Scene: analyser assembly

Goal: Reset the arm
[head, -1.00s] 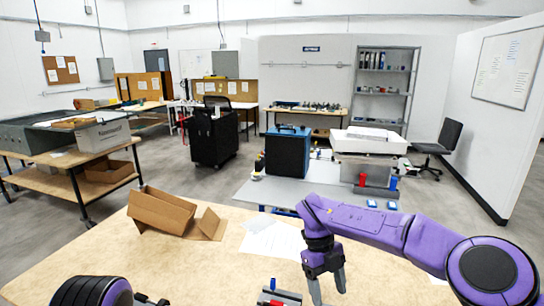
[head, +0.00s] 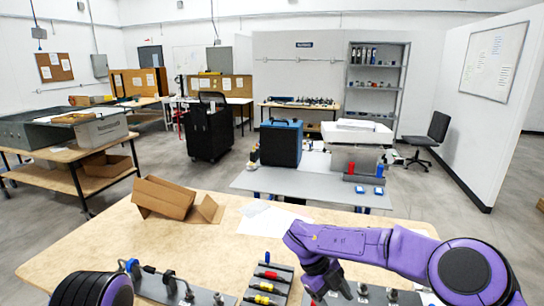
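My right arm (head: 365,245) comes in from the right in purple and bends down at the wrist. Its dark gripper (head: 330,286) points down over the near side of the wooden table, with its two fingers apart and nothing seen between them. It hangs just right of a dark rack with red and yellow handled tools (head: 268,283) and over a grey plate with small fittings (head: 372,294). Of my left arm only a rounded purple and black part (head: 95,290) shows at the bottom left. The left gripper is not in view.
On the wooden table (head: 100,240) are an open cardboard box (head: 165,197), white papers (head: 272,220) and a grey fixture plate with a blue knob (head: 175,288). Behind it, a grey table (head: 300,182) bears a blue case (head: 281,143) and a white machine (head: 357,135). The wooden table's left middle is clear.

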